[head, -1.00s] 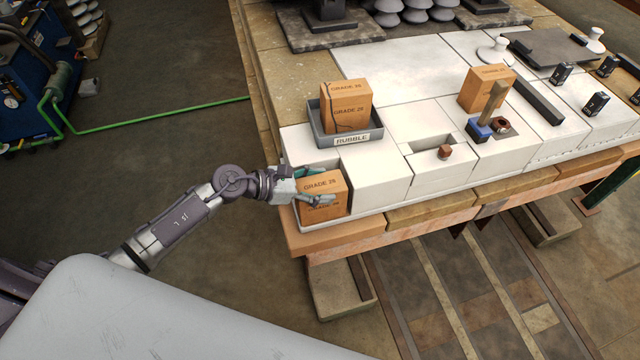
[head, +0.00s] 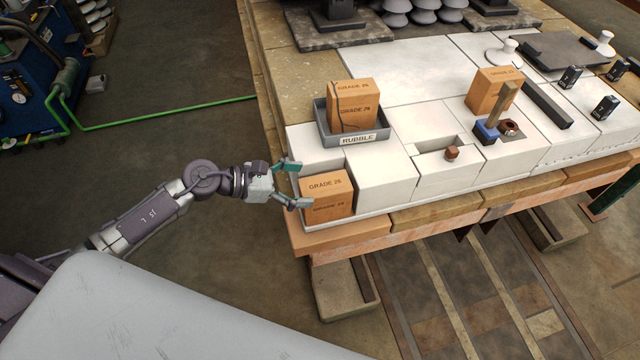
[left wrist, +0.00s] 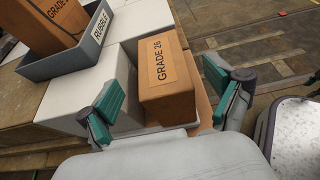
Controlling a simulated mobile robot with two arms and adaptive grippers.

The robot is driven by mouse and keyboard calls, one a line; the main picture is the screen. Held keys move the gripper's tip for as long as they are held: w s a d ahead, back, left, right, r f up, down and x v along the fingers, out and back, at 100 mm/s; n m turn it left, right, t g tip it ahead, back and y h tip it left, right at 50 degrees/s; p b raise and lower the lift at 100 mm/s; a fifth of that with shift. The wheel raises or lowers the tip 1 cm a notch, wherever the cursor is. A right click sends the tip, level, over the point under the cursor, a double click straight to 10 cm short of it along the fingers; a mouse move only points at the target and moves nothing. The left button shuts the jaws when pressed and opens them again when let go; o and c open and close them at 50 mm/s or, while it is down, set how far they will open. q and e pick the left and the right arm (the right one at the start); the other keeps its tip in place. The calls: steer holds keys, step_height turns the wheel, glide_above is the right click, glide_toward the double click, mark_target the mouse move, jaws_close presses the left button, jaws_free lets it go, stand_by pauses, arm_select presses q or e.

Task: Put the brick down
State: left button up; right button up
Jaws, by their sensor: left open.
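An orange brick marked GRADE 26 (head: 327,197) stands at the near left corner of the bench, in a gap beside the white blocks. It also shows in the left wrist view (left wrist: 168,78), beyond and between the two fingers. My left gripper (head: 292,184) is open and empty, just left of the brick and apart from it. Its teal finger pads also show spread in the left wrist view (left wrist: 166,100). The brick's underside is hidden. My right gripper is not in view.
A grey tray marked RUBBLE (head: 357,139) holds a cracked brick (head: 353,104) behind. White blocks (head: 385,178) border the brick. Open floor lies left of the bench.

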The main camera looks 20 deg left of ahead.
arm_select(q)
steer(key=v, duration=0.6)
steer(key=shift+b, duration=0.3)
